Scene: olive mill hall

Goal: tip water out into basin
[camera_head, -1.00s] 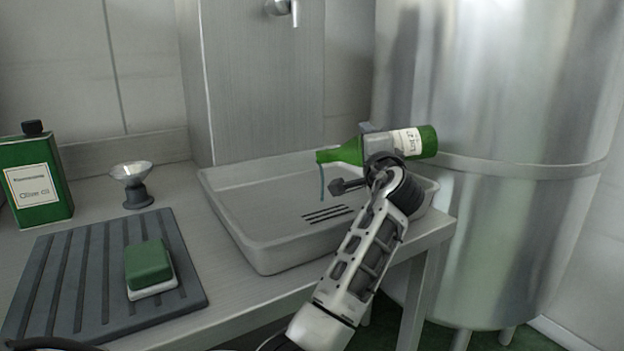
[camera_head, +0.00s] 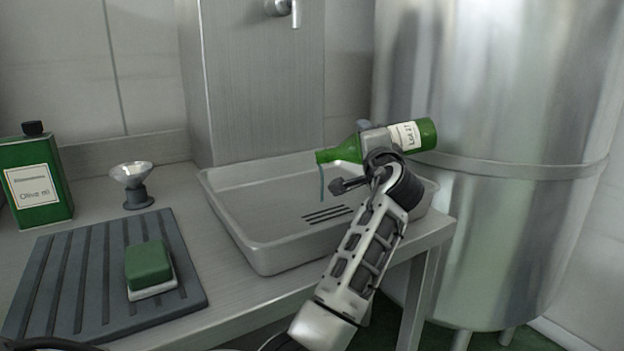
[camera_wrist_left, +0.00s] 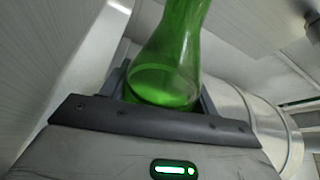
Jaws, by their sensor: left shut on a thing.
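A green glass bottle (camera_head: 345,151) with a white "Lot 27" label lies tilted over the basin (camera_head: 268,262). Its mouth points left and sits lower than its base. A thin stream of water (camera_head: 322,184) falls from the mouth into the grey rectangular basin. My left gripper (camera_head: 375,145) is shut around the bottle's body, above the basin's right part. The left wrist view shows the green bottle (camera_wrist_left: 172,60) between the fingers, with liquid in it. My right gripper is not in view.
A ribbed dark mat (camera_head: 80,290) with a green-and-white sponge (camera_head: 149,266) lies left of the basin. A tap (camera_head: 283,8) is above. A large steel tank (camera_head: 500,220) stands right.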

